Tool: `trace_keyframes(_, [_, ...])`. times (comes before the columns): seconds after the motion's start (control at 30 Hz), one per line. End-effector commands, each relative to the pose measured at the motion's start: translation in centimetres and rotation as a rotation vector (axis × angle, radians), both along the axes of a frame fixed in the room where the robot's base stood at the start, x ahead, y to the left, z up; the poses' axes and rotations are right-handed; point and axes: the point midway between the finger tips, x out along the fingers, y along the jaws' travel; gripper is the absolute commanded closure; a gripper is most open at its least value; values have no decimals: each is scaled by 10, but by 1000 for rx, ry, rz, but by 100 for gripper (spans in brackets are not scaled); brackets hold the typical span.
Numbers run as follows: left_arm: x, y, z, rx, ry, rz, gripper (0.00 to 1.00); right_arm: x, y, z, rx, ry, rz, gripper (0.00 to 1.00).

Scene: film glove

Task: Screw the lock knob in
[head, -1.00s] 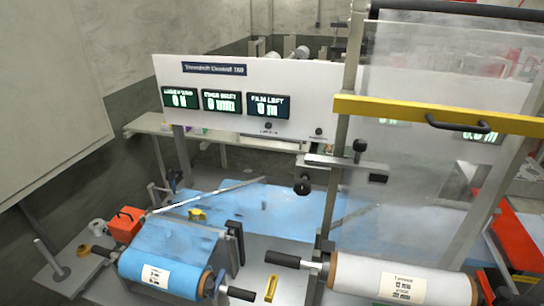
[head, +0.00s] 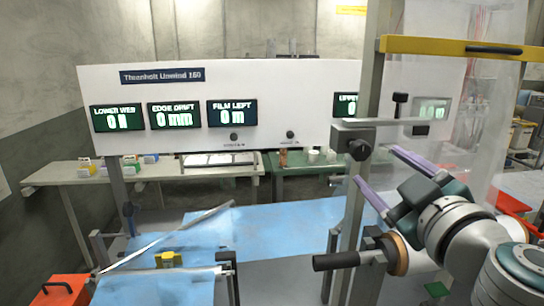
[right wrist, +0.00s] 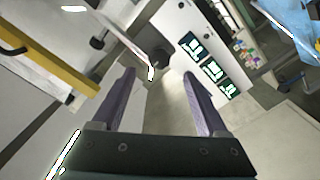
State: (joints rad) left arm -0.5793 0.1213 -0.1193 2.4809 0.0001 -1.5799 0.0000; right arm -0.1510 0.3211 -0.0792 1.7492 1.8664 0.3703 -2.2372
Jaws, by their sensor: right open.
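A black round knob (head: 360,150) sits on the front of a grey metal block (head: 345,133) on the upright post, below the yellow-barred clear guard. A second, smaller black knob (head: 400,98) stands upright on the bar behind. The frames do not name either as the lock knob. My right gripper (head: 374,165) is open and empty, its two purple fingers reaching up and left, close to the round knob. In the right wrist view the dark knob (right wrist: 161,57) shows ahead, between and just beyond the fingertips (right wrist: 158,73). My left gripper is not in view.
The yellow bar (head: 450,47) crosses the clear guard above my right arm. A white panel (head: 290,85) with several displays stands behind. A black handle (head: 336,261) juts out below the gripper. Blue film (head: 270,228) lies across the middle.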

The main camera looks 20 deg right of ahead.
Motion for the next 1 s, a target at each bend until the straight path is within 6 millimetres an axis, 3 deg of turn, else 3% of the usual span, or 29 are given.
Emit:
trace_keyframes(0.2, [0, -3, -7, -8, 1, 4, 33, 40, -9, 1, 5, -6, 0, 24])
trace_keyframes(0.43, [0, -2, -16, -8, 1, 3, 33, 73, -17, 0, 3, -4, 2, 24])
trace_keyframes(0.87, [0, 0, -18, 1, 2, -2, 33, 83, -18, 1, 2, -3, 4, 24])
trace_keyframes(1.0, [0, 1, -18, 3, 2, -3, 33, 83, -19, 1, 2, -3, 4, 38])
